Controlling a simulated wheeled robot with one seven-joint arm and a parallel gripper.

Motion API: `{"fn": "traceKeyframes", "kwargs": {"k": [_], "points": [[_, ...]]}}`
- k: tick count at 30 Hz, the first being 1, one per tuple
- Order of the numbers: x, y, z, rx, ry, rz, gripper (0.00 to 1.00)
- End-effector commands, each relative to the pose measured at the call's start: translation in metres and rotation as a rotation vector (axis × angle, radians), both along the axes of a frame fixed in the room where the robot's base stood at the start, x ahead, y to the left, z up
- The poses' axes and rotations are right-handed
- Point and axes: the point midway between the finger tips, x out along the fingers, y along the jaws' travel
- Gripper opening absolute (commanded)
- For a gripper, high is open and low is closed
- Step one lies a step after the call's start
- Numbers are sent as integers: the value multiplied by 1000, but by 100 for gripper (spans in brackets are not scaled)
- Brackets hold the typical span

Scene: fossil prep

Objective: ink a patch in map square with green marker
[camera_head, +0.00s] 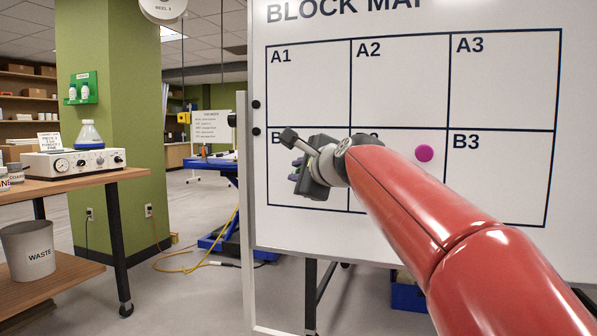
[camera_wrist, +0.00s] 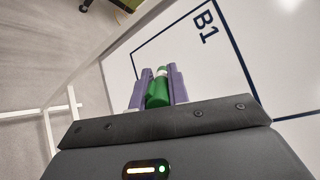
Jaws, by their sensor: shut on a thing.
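The block map board (camera_head: 390,90) stands in front of me with squares A1, A2, A3 on top and a lower row; B3 (camera_head: 500,175) is clear to read. A magenta patch (camera_head: 424,153) shows in the lower middle square. My gripper (camera_head: 300,165) is in front of the lower left square and hides part of its label. In the wrist view square B1 (camera_wrist: 185,45) is seen turned sideways, with no ink visible in the part that shows. The purple fingers of my gripper (camera_wrist: 156,88) are shut on the green marker (camera_wrist: 158,92), which points toward the board. Whether the tip touches the board cannot be told.
The board's white frame edge (camera_head: 246,210) is just left of my gripper. A workbench (camera_head: 80,185) with a white instrument (camera_head: 75,162) and a waste bin (camera_head: 30,250) stands at far left. A blue lift table (camera_head: 215,168) is behind.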

Motion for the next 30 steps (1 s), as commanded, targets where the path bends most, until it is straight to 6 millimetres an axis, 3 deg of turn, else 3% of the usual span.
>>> {"fn": "traceKeyframes", "kwargs": {"k": [21, 30], "points": [[14, -5, 0, 0, 0, -1, 0], [10, -15, -2, -2, 0, -3, 0]]}}
